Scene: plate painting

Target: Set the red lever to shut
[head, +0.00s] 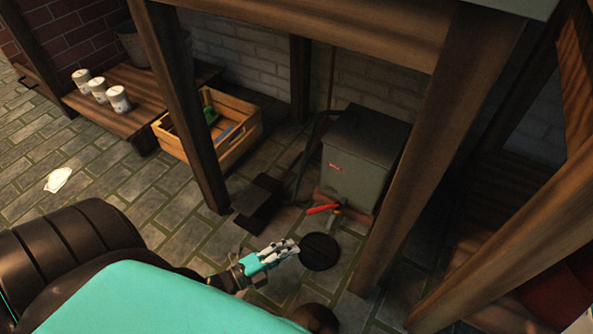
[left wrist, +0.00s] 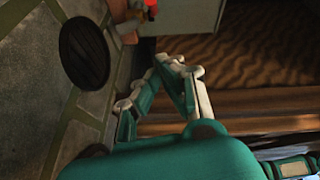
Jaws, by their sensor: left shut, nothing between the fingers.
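The red lever (head: 322,209) sits on a brass-coloured valve (head: 335,216) low at the front of a grey-green metal box (head: 362,160) under the wooden table. In the head view the lever points left, across the valve. My left gripper (head: 296,246) is shut and empty, in front of and below the lever, apart from it. In the left wrist view the gripper (left wrist: 170,62) is near the centre, and only a bit of the red lever (left wrist: 151,4) shows at the top edge. My right gripper is not in view.
A round dark drain cover (head: 320,251) lies in the paved floor below the valve. Thick wooden table legs (head: 433,140) stand right of the box and to the left (head: 185,110). A wooden crate (head: 240,150) and a low bench with white cans (head: 98,90) are at the left.

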